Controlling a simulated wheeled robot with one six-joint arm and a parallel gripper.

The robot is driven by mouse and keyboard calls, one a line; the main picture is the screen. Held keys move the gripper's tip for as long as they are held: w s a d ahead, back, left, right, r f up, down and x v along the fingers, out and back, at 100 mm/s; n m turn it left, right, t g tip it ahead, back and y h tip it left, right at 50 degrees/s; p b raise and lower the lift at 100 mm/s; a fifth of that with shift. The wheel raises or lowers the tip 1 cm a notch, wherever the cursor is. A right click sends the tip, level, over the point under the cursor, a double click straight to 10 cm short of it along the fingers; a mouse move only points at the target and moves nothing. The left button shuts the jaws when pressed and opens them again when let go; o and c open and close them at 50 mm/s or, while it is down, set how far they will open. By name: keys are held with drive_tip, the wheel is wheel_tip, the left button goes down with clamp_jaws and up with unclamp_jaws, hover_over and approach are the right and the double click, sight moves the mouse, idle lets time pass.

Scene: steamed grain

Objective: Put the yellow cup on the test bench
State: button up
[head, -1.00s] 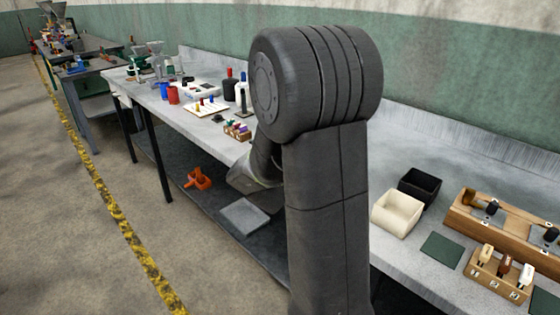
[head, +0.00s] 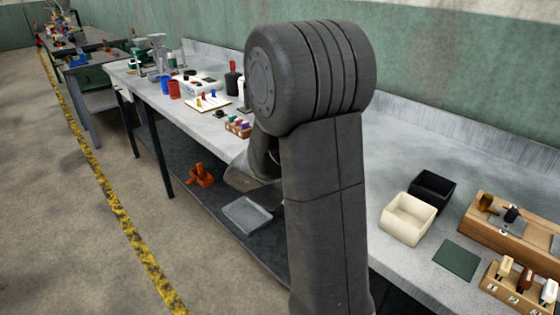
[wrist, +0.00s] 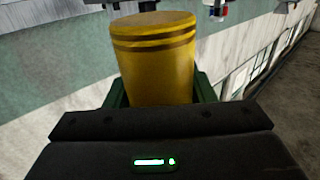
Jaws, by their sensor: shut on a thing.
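The yellow cup (wrist: 155,65) with darker bands near one end fills the middle of the wrist view. My gripper (wrist: 160,92) is shut on it, with a green finger against each side. The gripper and cup do not show in the head view, where my dark arm stands in front. A long grey bench (head: 390,150) runs along the wall in the head view. A further bench (head: 95,62) stands at the far left. I cannot tell which one is the test bench.
A cream bin (head: 408,218) and a black bin (head: 433,187) stand on the near bench beside a green mat (head: 457,259) and wooden racks. Blue and red cups (head: 174,89) stand further along. Open floor lies left, with a yellow line (head: 115,205).

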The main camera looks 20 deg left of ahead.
drive_tip(key=shift+f+b, duration=0.4)
drive_tip(key=shift+f, duration=1.8)
drive_tip(key=shift+f+b, duration=0.3)
drive_tip(key=shift+b, duration=0.05)
drive_tip(key=o, duration=1.1)
drive_tip(key=shift+r, duration=0.1)
drive_tip(key=shift+o, duration=0.2)
drive_tip(key=shift+p, duration=0.35)
